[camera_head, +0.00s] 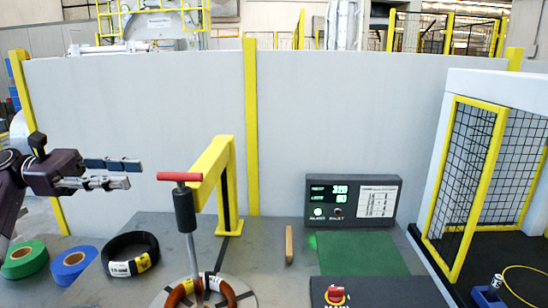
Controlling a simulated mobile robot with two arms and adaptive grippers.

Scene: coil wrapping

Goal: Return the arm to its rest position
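My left gripper (129,173) is at the left of the head view, raised above the left end of the table. Its two fingers point right and stand apart with a gap between them, and nothing is held. Its dark arm comes in from the left edge. The fingertips are left of the red-topped handle (180,177) and apart from it. My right gripper is not in view.
The table carries a black coil (131,255), green tape (24,259), blue tape (74,265), a copper-coloured coil (181,293), a yellow post (227,180), a display panel (353,202) and a green mat (365,254). A mesh cage (468,180) stands right.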

